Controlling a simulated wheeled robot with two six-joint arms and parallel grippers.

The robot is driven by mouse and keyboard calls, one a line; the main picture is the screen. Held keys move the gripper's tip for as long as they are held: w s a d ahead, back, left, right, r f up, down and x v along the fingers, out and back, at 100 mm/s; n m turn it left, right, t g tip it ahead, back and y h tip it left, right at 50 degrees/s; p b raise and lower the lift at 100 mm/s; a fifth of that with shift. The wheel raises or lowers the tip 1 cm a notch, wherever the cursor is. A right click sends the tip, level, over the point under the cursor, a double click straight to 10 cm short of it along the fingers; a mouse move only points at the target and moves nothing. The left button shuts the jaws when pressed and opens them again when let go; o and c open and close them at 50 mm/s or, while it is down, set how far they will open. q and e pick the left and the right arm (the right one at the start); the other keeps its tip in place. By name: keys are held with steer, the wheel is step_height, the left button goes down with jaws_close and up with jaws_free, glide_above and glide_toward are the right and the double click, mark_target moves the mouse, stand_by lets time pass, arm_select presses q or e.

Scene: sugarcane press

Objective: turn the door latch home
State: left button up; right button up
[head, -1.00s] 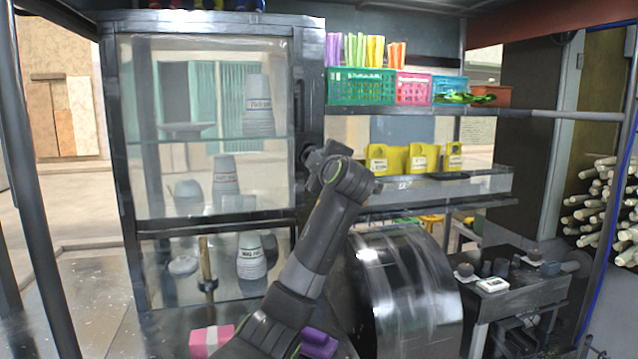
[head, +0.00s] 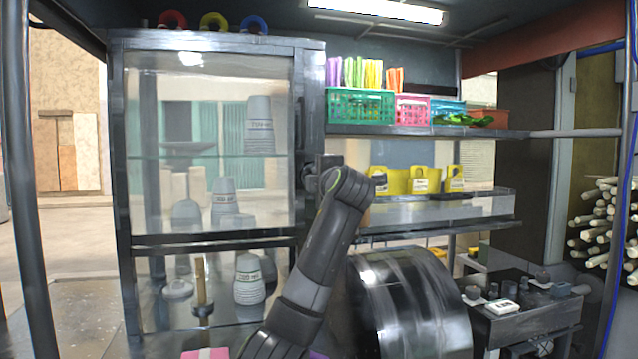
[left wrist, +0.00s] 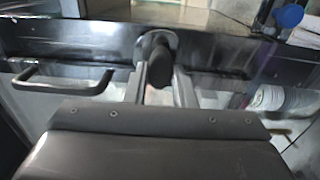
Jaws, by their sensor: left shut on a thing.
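The glass-fronted cabinet door (head: 215,235) is closed against its dark frame in the head view. The latch is a dark knob (left wrist: 155,62) on a rounded plate, mounted on a dark frame bar in the left wrist view. My left gripper (left wrist: 160,82) is shut on this knob, with one finger on each side of it. In the head view my left gripper (head: 321,172) is at the cabinet's right upright, and my wrist hides most of the latch. The latch's exact angle is hard to tell. My right gripper is out of view.
A bar handle (left wrist: 62,84) sits beside the latch in the left wrist view. White stacked cups (head: 249,278) stand inside the cabinet. Right of my arm are a large dark drum (head: 410,300) and a shelf with a green basket (head: 360,106). A low side table (head: 525,315) stands farther right.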

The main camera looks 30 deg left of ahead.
arm_select(q)
steer(key=shift+f, duration=0.1)
steer(key=o, duration=1)
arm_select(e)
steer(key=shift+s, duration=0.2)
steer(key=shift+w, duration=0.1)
arm_select(q)
steer(key=b+v, duration=0.3)
steer(key=v, duration=1.4)
steer(key=shift+s+d+b, duration=0.15)
steer(key=shift+s+b, duration=0.1)
steer(key=shift+b, duration=0.1)
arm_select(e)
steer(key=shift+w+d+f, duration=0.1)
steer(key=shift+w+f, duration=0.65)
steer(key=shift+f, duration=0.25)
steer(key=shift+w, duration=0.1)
